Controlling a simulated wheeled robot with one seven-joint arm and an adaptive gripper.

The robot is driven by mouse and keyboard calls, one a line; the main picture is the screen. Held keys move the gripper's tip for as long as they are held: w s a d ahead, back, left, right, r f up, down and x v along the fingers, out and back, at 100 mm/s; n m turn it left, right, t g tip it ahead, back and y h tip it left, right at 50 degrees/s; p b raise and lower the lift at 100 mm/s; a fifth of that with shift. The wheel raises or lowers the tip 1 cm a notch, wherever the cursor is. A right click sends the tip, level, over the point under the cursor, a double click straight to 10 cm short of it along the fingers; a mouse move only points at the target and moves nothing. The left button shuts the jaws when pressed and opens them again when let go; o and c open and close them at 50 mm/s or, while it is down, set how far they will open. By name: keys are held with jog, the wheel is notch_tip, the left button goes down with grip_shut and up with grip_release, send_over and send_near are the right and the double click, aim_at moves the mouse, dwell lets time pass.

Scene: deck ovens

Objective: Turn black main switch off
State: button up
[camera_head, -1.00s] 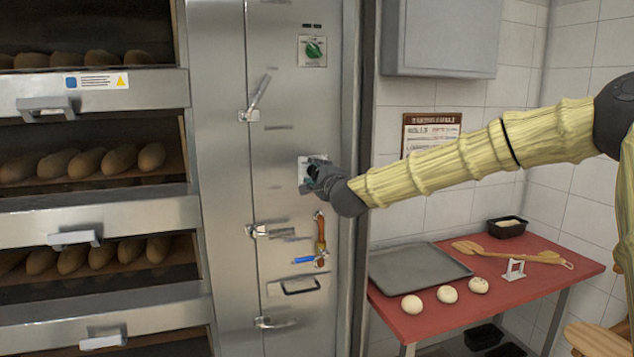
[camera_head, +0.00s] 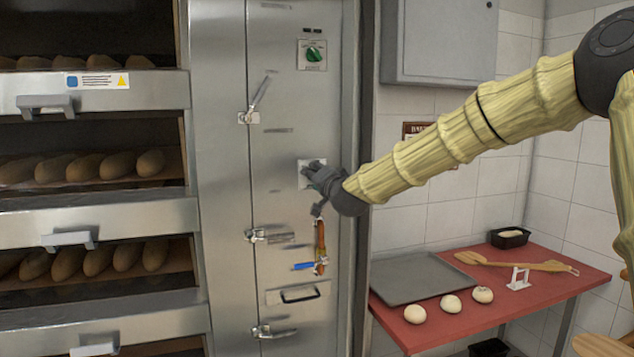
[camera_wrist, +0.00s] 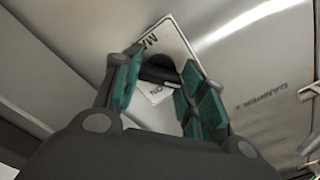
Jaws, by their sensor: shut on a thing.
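The black main switch (camera_wrist: 158,70) sits on a white label plate (camera_wrist: 172,38) on the steel oven panel. In the wrist view the letters "MA" and "ON" show on the plate; the rest of the lettering is hidden. My gripper (camera_wrist: 160,80) has its teal finger pads on either side of the black knob and is shut on it. In the head view my gripper (camera_head: 312,174) is against the plate (camera_head: 304,166) and covers the switch. The wrist view shows the gripper rolled relative to the plate.
A green knob (camera_head: 314,54) is above on the same panel. Latch handles (camera_head: 256,98) lie to the left, and an orange and blue valve lever (camera_head: 320,248) is just below my gripper. A red table (camera_head: 470,318) with a tray and dough balls stands right.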

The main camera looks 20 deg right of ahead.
jog(key=shift+f+n, duration=0.1)
jog(key=shift+n, duration=0.6)
jog(key=o, duration=1)
jog(key=s, duration=1.2)
jog(key=shift+d, duration=0.25)
